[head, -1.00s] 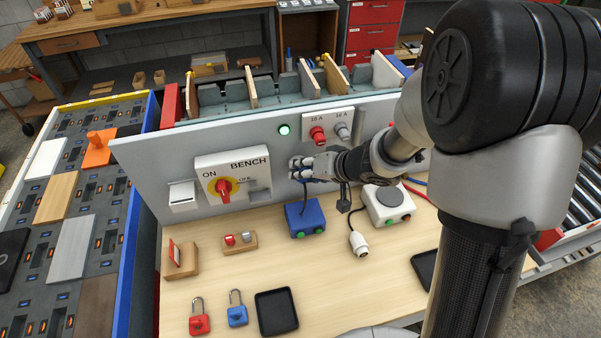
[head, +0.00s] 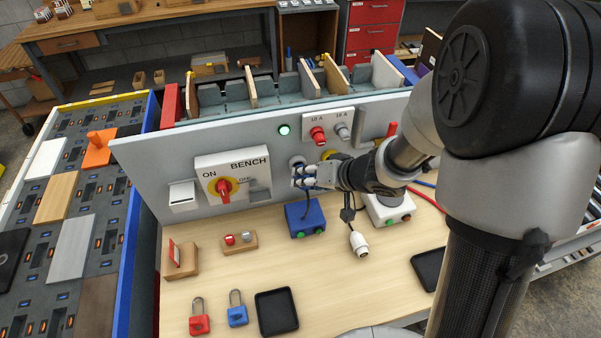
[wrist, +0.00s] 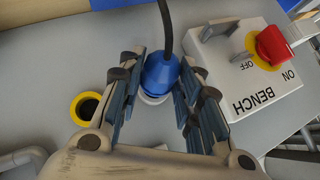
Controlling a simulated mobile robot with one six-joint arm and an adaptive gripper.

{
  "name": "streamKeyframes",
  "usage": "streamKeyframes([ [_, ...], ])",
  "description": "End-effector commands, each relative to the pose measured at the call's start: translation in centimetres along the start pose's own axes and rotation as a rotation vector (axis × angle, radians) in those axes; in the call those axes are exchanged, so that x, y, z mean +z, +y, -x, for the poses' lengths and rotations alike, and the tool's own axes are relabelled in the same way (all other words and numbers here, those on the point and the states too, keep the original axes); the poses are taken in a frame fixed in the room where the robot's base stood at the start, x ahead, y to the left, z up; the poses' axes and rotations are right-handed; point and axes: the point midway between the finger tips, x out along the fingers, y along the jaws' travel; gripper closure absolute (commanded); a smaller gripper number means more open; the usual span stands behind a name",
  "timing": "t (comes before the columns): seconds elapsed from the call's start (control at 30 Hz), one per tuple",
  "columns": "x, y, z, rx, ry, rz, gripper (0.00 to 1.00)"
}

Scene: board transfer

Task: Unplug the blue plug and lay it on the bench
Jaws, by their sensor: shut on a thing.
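The blue plug (wrist: 161,72) sits between the fingers of my gripper (wrist: 156,95), which is shut on it, and its dark cable rises from it in the wrist view. A pale socket ring (wrist: 153,98) shows just behind the plug. In the head view my gripper (head: 305,177) is in front of the upright panel (head: 150,160), just below a grey round socket (head: 297,160). The fingers mostly hide the plug there, so I cannot tell whether its tip is fully clear of the socket. The bench top (head: 340,290) lies below.
A blue box (head: 305,218) with green buttons stands below my gripper. A white plug (head: 359,244) hangs or lies to its right, near a white box (head: 388,210). The BENCH switch (head: 224,187) is left. Padlocks (head: 237,310) and a black tray (head: 276,311) lie in front.

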Motion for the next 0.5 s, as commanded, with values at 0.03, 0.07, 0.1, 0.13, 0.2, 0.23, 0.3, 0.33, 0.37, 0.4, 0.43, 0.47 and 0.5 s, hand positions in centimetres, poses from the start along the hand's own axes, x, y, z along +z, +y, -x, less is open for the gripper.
streamKeyframes([
  [0.03,0.08,-0.02,0.13,0.0,0.001,0.0,0.92],
  [0.07,0.14,-0.02,0.19,0.0,0.001,0.0,0.92],
  [0.1,0.2,-0.03,0.25,0.0,0.002,0.0,0.92],
  [0.13,0.24,-0.04,0.28,0.0,0.002,0.0,0.92],
  [0.2,0.29,-0.04,0.32,-0.001,0.002,0.001,0.92],
  [0.23,0.3,-0.05,0.33,-0.001,0.002,0.001,0.92],
  [0.3,0.29,-0.05,0.32,-0.001,0.002,0.002,0.92],
  [0.33,0.29,-0.05,0.32,-0.001,0.002,0.002,0.92],
  [0.37,0.29,-0.05,0.32,-0.001,0.002,0.002,0.92],
  [0.4,0.29,-0.05,0.32,-0.001,0.002,0.001,0.92],
  [0.43,0.29,-0.05,0.32,-0.001,0.002,0.001,0.92],
  [0.47,0.32,-0.05,0.35,-0.001,0.002,0.001,0.92],
  [0.5,0.41,-0.05,0.42,-0.001,0.002,0.001,0.92],
])
